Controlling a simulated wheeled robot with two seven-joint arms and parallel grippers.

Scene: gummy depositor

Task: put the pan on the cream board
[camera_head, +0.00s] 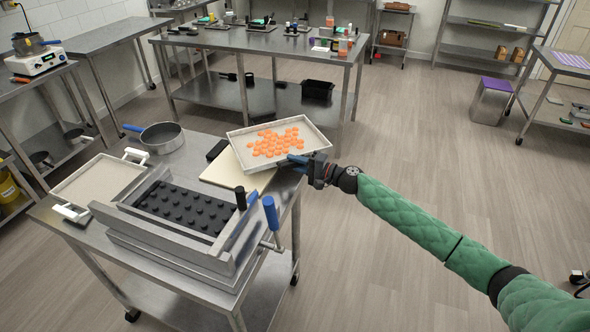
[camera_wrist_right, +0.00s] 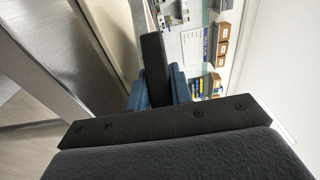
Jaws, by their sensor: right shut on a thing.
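The pan (camera_head: 236,139) is a shallow, light metal tray with several orange gummies (camera_head: 276,144) in it. It is over the back right part of the cream board (camera_head: 222,175) and hides part of it; I cannot tell whether it touches the board. My right gripper (camera_head: 301,164) is shut on the pan's front right edge. The right wrist view shows the gripper's blue fingers (camera_wrist_right: 172,86) close up, and the held edge is hard to make out there. My left gripper is out of view.
On the same steel table stand the depositor with a black mold (camera_head: 182,208), a blue-handled lever (camera_head: 271,213), a blue-handled saucepan (camera_head: 161,137) and a white-handled tray (camera_head: 98,184). A small black object (camera_head: 216,149) lies beside the board. Open floor lies to the right.

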